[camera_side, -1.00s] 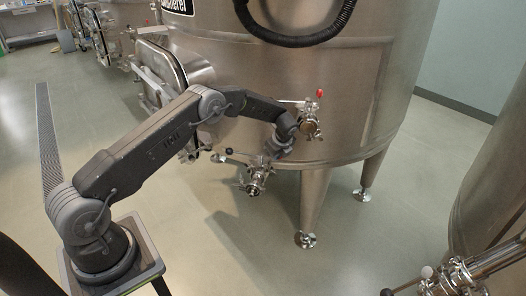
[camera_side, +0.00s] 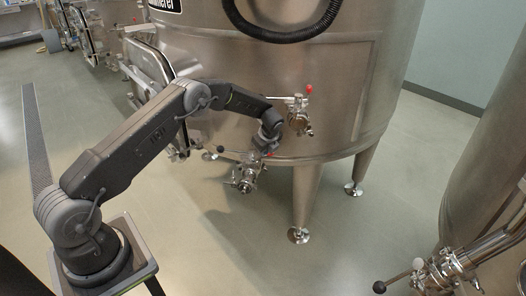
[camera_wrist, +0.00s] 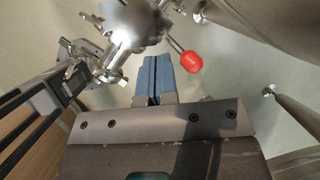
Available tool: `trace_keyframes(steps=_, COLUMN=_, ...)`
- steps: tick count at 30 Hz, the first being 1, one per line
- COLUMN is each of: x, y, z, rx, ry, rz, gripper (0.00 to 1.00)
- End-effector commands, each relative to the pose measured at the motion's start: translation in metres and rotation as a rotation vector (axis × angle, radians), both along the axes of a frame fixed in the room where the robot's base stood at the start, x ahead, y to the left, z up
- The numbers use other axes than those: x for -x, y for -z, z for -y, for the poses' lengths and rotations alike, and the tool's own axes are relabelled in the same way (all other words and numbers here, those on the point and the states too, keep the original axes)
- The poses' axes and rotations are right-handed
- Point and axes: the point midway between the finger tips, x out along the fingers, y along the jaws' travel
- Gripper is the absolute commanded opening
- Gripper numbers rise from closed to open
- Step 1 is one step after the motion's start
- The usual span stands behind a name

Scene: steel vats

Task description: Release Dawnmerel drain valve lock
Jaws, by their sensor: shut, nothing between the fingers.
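The large steel vat (camera_side: 335,85) has a partly cut-off name plate (camera_side: 165,5) ending in "merel". Low on its front is a drain valve (camera_side: 245,178), with a small red tip (camera_side: 268,154) beside it. In the wrist view, a red knob on a metal rod (camera_wrist: 191,62) stands just right of my fingertips, apart from them in the picture. A blurred steel fitting (camera_wrist: 130,25) lies above and left. My gripper (camera_wrist: 152,62) is shut and empty, its blue fingers together. In the side view my wrist hangs just above the drain valve; the fingers are hard to make out there.
A second valve with a red-tipped lever (camera_side: 300,112) sits on the vat wall, up and right of my wrist. A black-knobbed lever (camera_side: 219,149) is left of it. Vat legs (camera_side: 305,200) stand at right. Another vat (camera_side: 490,160) with piping is far right.

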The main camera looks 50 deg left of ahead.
Motion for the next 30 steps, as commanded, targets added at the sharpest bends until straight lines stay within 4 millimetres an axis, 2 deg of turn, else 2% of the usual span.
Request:
trace_keyframes(steps=6, x=0.003, y=-0.041, z=0.017, rx=0.0, ry=0.002, rz=0.005, gripper=0.0)
trace_keyframes(steps=15, x=0.021, y=-0.039, z=0.086, rx=0.0, ry=0.006, rz=-0.001, gripper=0.0)
trace_keyframes(steps=19, x=0.026, y=-0.039, z=0.11, rx=0.0, ry=0.005, rz=-0.001, gripper=0.0)
trace_keyframes(steps=24, x=0.031, y=-0.039, z=0.128, rx=0.0, ry=0.003, rz=0.0, gripper=0.0)
trace_keyframes(steps=30, x=0.032, y=-0.038, z=0.133, rx=0.0, ry=0.0, rz=0.0, gripper=0.0)
